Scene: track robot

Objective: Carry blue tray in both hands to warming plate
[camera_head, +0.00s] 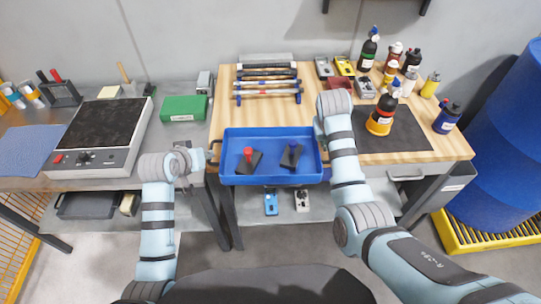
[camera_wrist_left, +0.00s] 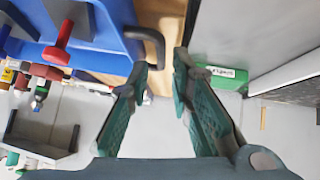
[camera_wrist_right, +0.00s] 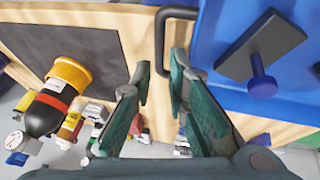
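The blue tray (camera_head: 270,179) sits at the front edge of the wooden bench top, holding a dark block with a red knob (camera_head: 248,154) and one with a blue knob (camera_head: 292,154). My left gripper (camera_head: 208,155) is at its left side; the left wrist view shows it open (camera_wrist_left: 160,65), with the black tray handle (camera_wrist_left: 154,40) by the fingertips. My right gripper (camera_head: 321,132) is at the right side; the right wrist view shows it open (camera_wrist_right: 160,68), with the other handle (camera_wrist_right: 160,40) between or just beyond the fingertips. The warming plate (camera_head: 103,122) stands on the grey bench at left.
A green box (camera_head: 184,108) lies between the plate and the wooden bench. Bottles, including an orange-and-black one (camera_head: 381,118), stand at right on and around a dark mat (camera_head: 408,138). A rack of rods (camera_head: 267,82) is behind the tray. A blue drum (camera_head: 510,145) stands far right.

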